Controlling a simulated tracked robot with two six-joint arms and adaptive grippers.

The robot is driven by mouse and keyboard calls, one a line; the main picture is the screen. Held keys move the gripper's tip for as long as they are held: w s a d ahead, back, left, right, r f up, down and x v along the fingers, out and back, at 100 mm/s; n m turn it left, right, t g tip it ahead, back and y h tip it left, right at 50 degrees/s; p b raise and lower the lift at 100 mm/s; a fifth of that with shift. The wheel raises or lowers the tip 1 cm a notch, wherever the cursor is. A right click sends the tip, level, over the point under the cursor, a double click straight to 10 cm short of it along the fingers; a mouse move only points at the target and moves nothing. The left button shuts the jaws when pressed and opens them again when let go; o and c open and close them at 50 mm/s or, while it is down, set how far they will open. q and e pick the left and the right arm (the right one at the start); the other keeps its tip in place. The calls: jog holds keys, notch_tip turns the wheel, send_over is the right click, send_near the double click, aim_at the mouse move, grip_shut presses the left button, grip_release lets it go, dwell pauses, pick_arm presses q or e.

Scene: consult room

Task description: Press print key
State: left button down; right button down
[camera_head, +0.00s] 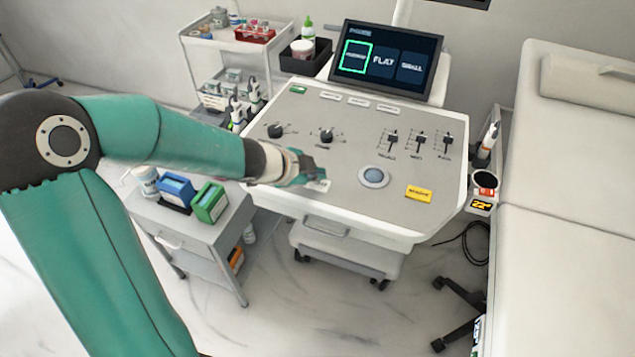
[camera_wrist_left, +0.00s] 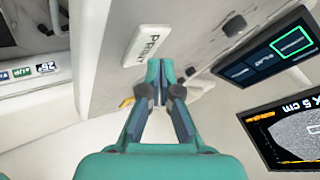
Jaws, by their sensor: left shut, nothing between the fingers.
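The print key (camera_wrist_left: 147,46) is a pale bar with dark lettering on the grey console panel in the left wrist view. In the head view a pale key (camera_head: 321,187) shows at the panel's front left, partly covered by my left gripper (camera_head: 312,175). My left gripper is shut and empty, its fingers together. In the wrist view its fingertips (camera_wrist_left: 160,68) are beside the lettered end of the key. I cannot tell whether they touch it. My right gripper is not in view.
The console panel (camera_head: 290,115) also has knobs, sliders, a round trackball (camera_head: 374,177) and a yellow key (camera_head: 418,193). A screen (camera_head: 387,62) stands at its back. A side cart (camera_head: 175,222) with blue and green boxes is at left, an exam couch (camera_head: 575,170) at right.

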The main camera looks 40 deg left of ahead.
aim_at(315, 185)
pick_arm(q)
jog(key=shift+f, duration=0.3)
jog(key=shift+f+b, duration=0.45)
jog(key=shift+b, duration=0.1)
dwell(0.5)
jog(key=shift+r, duration=0.1)
jog(key=shift+r+p, duration=0.8)
jog(key=shift+p, duration=0.15)
notch_tip(315, 185, up, 5)
jog(key=p, duration=0.5)
jog(key=shift+s+f, duration=0.1)
dwell(0.8)
